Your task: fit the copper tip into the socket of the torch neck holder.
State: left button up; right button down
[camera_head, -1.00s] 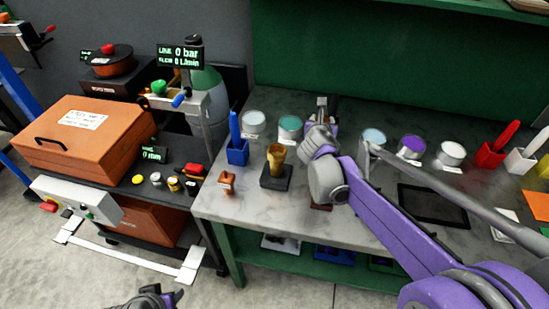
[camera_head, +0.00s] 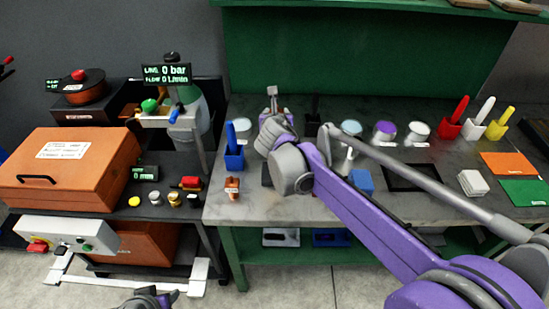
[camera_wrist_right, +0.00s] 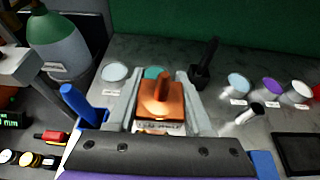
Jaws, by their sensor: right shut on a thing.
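My right gripper (camera_head: 272,98) is over the back of the grey bench, fingers pointing away; it also shows in the wrist view (camera_wrist_right: 160,100). It is shut on a copper piece (camera_wrist_right: 158,102), a squarish block with a rounded stub and a pale label, which I take for the copper tip. A black piece with an upright stem (camera_wrist_right: 203,68), possibly the torch neck holder, stands on the bench to the right of the fingers. I cannot make out its socket. My left gripper (camera_head: 150,299) is low at the bottom edge, away from the bench; its jaws are unclear.
A blue cup (camera_head: 234,158) and a small copper-coloured piece (camera_head: 232,188) stand at the bench's left. Pots, including a purple one (camera_head: 385,130), line the back. A blue block (camera_head: 361,181) and black mat (camera_head: 412,176) lie to the right. An orange case (camera_head: 68,170) is farther left.

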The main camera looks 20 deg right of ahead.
notch_tip(320, 180, down, 10)
jog(key=shift+a+r, duration=0.15)
jog(key=shift+r, duration=0.05)
dwell(0.4)
jog(key=shift+s, duration=0.1)
jog(key=shift+f, duration=0.2)
jog(key=shift+c, duration=1.5)
grip_release()
jog(key=shift+r, duration=0.1)
